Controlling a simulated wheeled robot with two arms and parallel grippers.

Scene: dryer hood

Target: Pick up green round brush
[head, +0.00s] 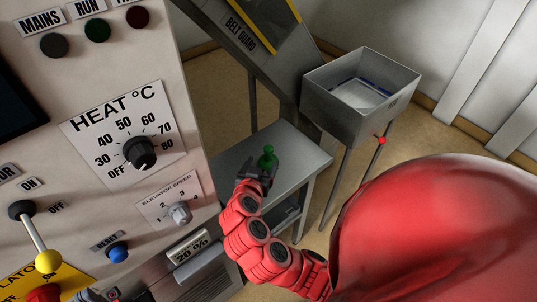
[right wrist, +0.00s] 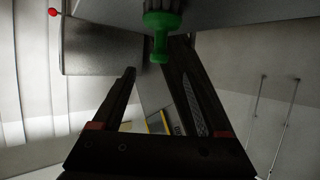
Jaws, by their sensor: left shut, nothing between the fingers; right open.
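The green round brush (head: 267,157) stands on the grey side table (head: 305,151) in the head view. In the right wrist view, the brush (right wrist: 162,30) shows at the top, with its narrow green end pointing down in the picture. My right gripper (head: 259,172) is at the brush in the head view and partly covers its lower part. In the right wrist view, its two dark fingers (right wrist: 154,55) are spread apart, with the brush's narrow end near the gap between their tips. I cannot tell whether a finger touches it. I do not see my left gripper clearly.
A control panel with a heat dial (head: 140,152), a yellow-knobbed lever (head: 48,261) and buttons fills the left. A grey bin (head: 374,117) on legs stands behind the table, beside the sloped belt guard (head: 240,40). The visible tabletop around the brush is clear.

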